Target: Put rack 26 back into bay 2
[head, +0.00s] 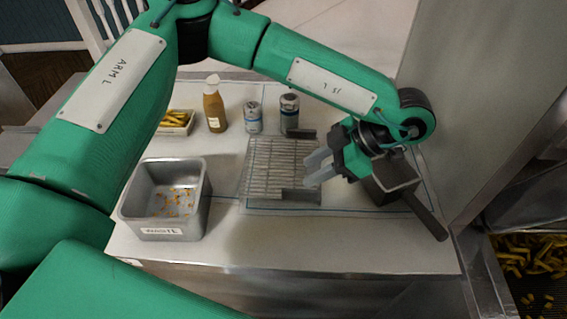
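My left gripper (316,166) hangs over the counter from the upper right, its two pale fingers pointing left and spread with a gap. I see nothing between them. Below and left of the fingers, a wire grate (268,165) lies flat on the counter; I cannot tell whether the fingers touch it. A dark box-like piece (376,192) with a metal loop and a long dark handle (428,217) sits right of the gripper, partly behind it. No number for rack 26 or bay 2 is readable. My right gripper is not in view.
A metal bin (128,212) labelled WASTE holds a few scraps at the counter's front left. A sauce bottle (214,106), two shakers (253,118) (289,112) and a tray of fries (187,130) stand behind. Fries (530,262) lie low at right. The front counter strip is clear.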

